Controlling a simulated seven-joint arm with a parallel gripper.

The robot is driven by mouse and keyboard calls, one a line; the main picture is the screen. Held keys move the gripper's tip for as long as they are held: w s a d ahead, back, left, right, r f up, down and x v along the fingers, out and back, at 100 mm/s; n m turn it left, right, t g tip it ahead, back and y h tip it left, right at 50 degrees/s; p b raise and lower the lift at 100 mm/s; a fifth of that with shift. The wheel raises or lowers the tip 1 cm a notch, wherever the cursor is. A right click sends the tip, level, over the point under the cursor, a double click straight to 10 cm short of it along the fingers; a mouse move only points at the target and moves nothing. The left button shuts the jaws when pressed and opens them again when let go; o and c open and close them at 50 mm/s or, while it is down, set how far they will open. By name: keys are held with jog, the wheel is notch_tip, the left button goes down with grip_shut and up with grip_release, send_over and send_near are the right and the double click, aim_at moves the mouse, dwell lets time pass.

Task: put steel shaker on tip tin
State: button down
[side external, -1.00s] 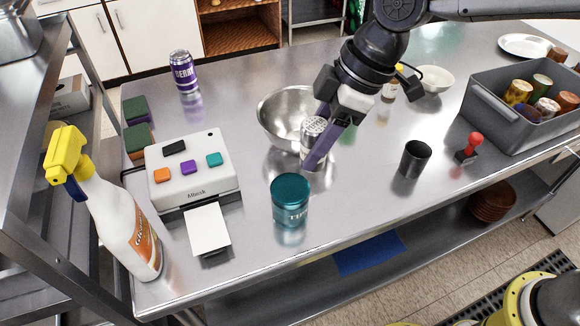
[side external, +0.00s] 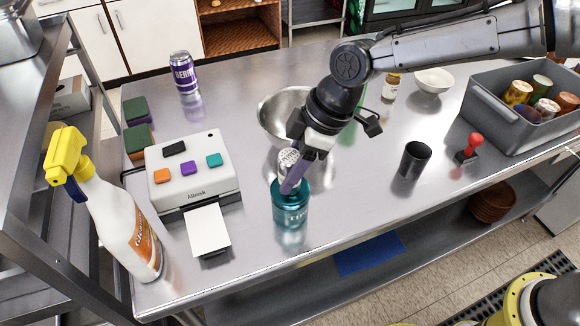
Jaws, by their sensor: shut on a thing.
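The steel shaker (side external: 288,158) has a perforated silver top. My gripper (side external: 291,184) is shut on it and holds it upright at the tip tin. The tip tin (side external: 290,210) is a teal cylinder with pale lettering, standing on the steel table. The shaker's lower part overlaps the tin's top in the picture. My purple finger hides part of both, so I cannot tell whether the shaker touches the lid or is just above it.
A steel bowl (side external: 268,118) stands behind my gripper. A label printer (side external: 193,173) is left of the tin, a dark cup (side external: 414,160) to the right. A grey crate (side external: 500,120) with cans stands at far right. The table between tin and cup is clear.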

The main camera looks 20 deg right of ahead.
jog(key=shift+c, duration=1.6)
grip_release()
jog(key=shift+f, duration=0.1)
jog(key=v, duration=1.2)
jog(key=s+d+r+m+t, duration=0.1)
jog(key=s+d+r+m, duration=0.2)
jog(key=d, duration=0.7)
jog(key=s+d+f+m+t+h, duration=0.1)
jog(key=s+d+f+m+h, duration=0.1)
jog(key=s+d+m, duration=0.3)
jog(key=s+d+f+m+t+h, duration=0.2)
jog(key=s+d+m, duration=0.3)
jog(key=s+d, duration=0.8)
jog(key=shift+d+f+m, duration=0.3)
jog(key=shift+d+f, duration=0.45)
jog(key=shift+d, duration=0.25)
